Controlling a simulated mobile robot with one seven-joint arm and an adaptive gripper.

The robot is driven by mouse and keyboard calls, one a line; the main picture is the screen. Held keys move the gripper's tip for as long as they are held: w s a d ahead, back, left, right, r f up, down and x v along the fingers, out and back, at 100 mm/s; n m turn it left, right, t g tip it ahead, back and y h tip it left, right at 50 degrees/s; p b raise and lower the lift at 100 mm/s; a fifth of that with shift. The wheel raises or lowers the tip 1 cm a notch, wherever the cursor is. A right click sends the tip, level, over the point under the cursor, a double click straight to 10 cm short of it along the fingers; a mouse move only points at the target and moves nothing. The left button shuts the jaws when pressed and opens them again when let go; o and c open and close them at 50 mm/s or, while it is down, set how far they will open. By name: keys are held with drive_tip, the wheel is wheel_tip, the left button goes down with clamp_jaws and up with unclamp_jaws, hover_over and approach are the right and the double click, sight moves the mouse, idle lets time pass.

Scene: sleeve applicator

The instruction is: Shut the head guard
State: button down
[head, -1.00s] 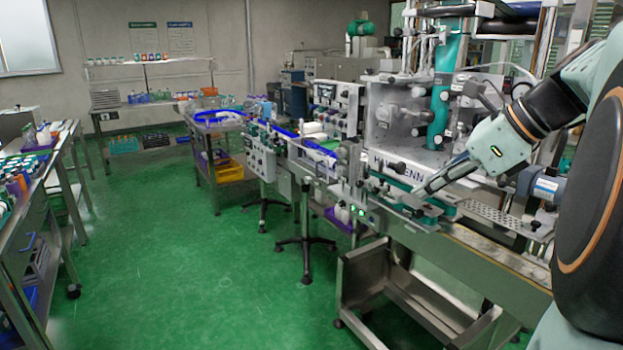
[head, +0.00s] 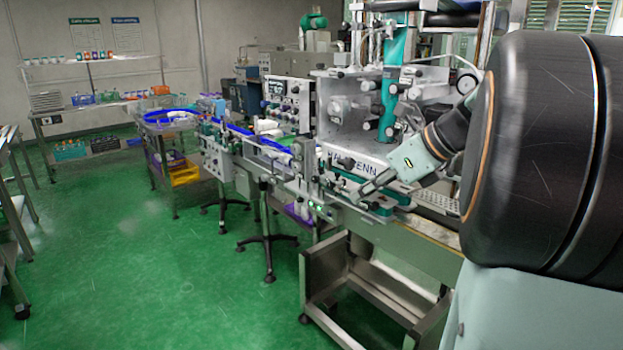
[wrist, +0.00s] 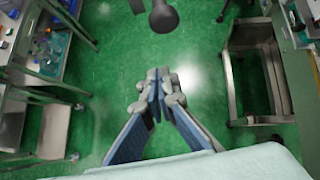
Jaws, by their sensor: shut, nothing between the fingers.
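The sleeve applicator stands right of centre in the head view. A clear, greyish panel (head: 350,112) with round knobs, above the lettered white strip, looks like the head guard. I cannot tell how far open it is. My gripper (head: 364,194) shows in front of the machine's lower front, pointing down and left. In the wrist view my gripper (wrist: 158,92) has its fingertips together, with nothing between them and green floor behind. The guard does not show in the wrist view. My arm hides the machine's right part.
The conveyor (head: 265,145) runs left from the machine. A steel stand (head: 345,275) is below the machine and its legs show at right in the wrist view. A loaded bench (wrist: 45,50) is at left there. Green floor (head: 150,260) lies open in front.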

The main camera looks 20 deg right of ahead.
sight(331, 196)
drive_tip(key=shift+w+a+f, duration=0.1)
drive_tip(key=shift+w+a, duration=0.25)
drive_tip(key=shift+w, duration=0.3)
drive_tip(key=shift+w+a, duration=0.4)
drive_tip(key=shift+w, duration=0.2)
drive_tip(key=shift+w+a+f, duration=0.1)
drive_tip(key=shift+w+a, duration=0.25)
drive_tip(key=shift+w, duration=0.3)
drive_tip(key=shift+r+p, duration=0.1)
drive_tip(key=shift+p, duration=0.2)
